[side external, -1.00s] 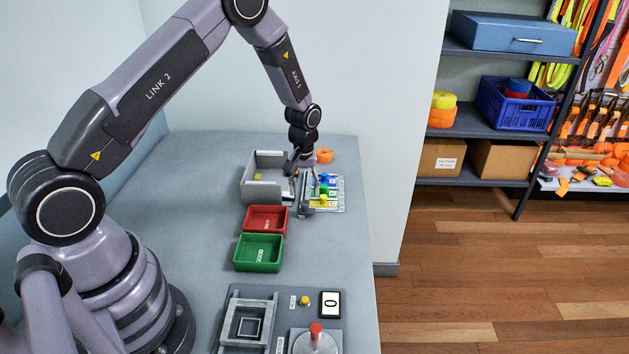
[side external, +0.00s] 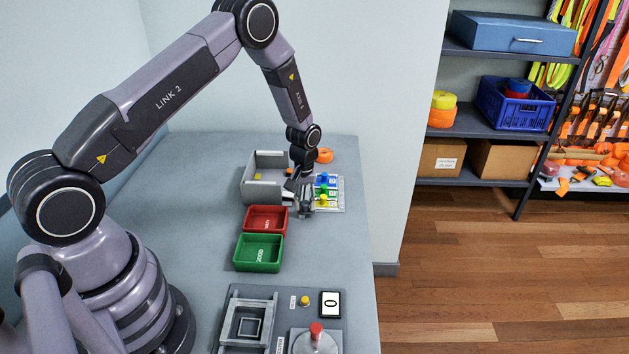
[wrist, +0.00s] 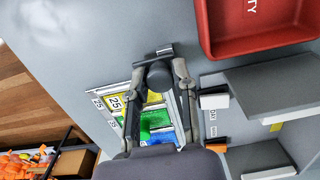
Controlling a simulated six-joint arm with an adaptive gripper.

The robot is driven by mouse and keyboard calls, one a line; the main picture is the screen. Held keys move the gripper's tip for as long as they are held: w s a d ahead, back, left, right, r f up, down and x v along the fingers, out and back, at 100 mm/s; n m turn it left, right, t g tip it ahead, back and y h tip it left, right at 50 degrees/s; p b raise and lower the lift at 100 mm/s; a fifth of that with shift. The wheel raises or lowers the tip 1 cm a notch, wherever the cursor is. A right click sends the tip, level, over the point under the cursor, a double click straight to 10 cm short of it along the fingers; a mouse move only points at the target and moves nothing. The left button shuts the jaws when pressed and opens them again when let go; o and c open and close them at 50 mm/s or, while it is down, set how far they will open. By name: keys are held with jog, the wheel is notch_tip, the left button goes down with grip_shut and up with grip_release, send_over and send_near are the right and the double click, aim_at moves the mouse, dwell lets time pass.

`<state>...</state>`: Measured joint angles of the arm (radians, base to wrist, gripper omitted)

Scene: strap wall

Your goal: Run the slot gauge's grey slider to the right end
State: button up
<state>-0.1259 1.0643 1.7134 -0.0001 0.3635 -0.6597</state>
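The slot gauge (side external: 340,208) is a pale board with blue, green and yellow pieces, at the table's far right in the side view. It also shows in the wrist view (wrist: 98,95), partly covered by my gripper. A dark grey round knob (wrist: 158,76) with a short grey bar behind it, seemingly the slider, sits at the gauge's end nearest the red bin. My gripper (wrist: 160,68) points down with its fingers apart, one on each side of this knob. Narrow gaps seem to show; contact is unclear. In the side view my gripper (side external: 305,209) hides the knob.
A grey open-topped box (side external: 258,190) stands left of the gauge. The red bin (side external: 265,219) and green bin (side external: 258,253) lie nearer the camera. A panel with a red-knobbed device (side external: 316,330) is at the front.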

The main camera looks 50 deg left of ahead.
jog(key=shift+w+a, duration=0.1)
jog(key=shift+c, duration=0.2)
jog(key=shift+w+a, duration=5.85)
jog(key=shift+a, duration=0.05)
jog(key=o, duration=0.5)
jog(key=shift+o, duration=0.2)
jog(key=shift+r, duration=3)
